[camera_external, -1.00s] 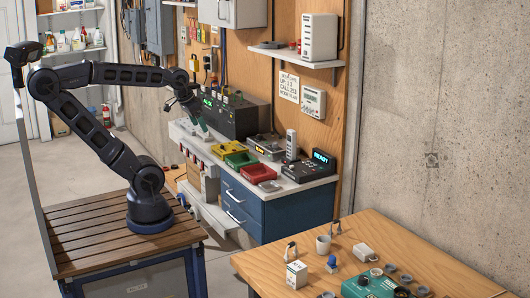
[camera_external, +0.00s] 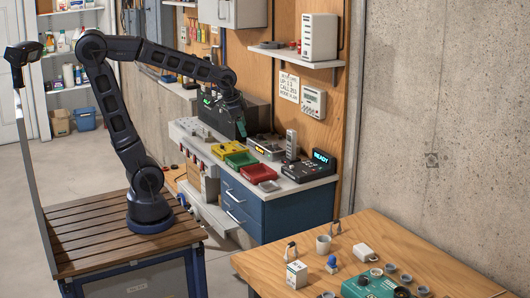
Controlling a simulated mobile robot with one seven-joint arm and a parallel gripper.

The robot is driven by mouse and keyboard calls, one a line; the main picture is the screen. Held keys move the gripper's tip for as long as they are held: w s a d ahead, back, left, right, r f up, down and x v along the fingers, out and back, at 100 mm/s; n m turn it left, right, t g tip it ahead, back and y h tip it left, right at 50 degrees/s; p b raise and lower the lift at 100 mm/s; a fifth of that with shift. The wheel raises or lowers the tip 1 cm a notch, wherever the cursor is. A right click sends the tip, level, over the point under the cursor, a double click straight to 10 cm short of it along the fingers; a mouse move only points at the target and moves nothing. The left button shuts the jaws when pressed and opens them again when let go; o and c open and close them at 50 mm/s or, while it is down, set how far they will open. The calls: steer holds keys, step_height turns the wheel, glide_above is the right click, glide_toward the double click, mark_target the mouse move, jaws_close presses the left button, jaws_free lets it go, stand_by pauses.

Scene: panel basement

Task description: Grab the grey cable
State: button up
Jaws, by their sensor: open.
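I cannot pick out a grey cable with certainty in this view. My gripper (camera_external: 240,122) is open and points down in front of the black box with the green display (camera_external: 208,101), at the back of the workbench. It looks small and dark against the box, and I see nothing held in it. Whether it touches anything there is too small to tell. My arm hides part of the wall behind the bench.
A wooden table (camera_external: 262,266) with small items stands at front right. A wall shelf (camera_external: 298,57) is above.

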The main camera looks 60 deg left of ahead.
steer(key=w+d+f+m+g+h, duration=0.1)
steer(key=w+d+f+m, duration=0.25)
steer(key=w+d, duration=0.4)
steer(key=w+d+f+m+h, duration=0.1)
steer(key=w+d+f+m, duration=0.3)
steer(key=d, duration=0.6)
steer(key=w+d+f+m, duration=0.1)
steer(key=d+f, duration=0.5)
steer(key=d, duration=0.1)
steer(key=w+d+f+m+g+h, duration=0.1)
steer(key=d+f, duration=0.5)
steer(key=d, duration=0.1)
steer(key=w+d+f+m+g+h, duration=0.1)
steer(key=d+f+m, duration=0.1)
steer(key=d+f, duration=0.4)
steer(key=shift+w+d, duration=0.3)
steer(key=shift+d, duration=0.6)
steer(key=shift+x, duration=2.45)
steer(key=shift+w+d, duration=0.1)
steer(key=shift+d, duration=0.05)
steer(key=c, duration=1.1)
steer(key=shift+o, duration=0.2)
steer(key=shift+r, duration=0.15)
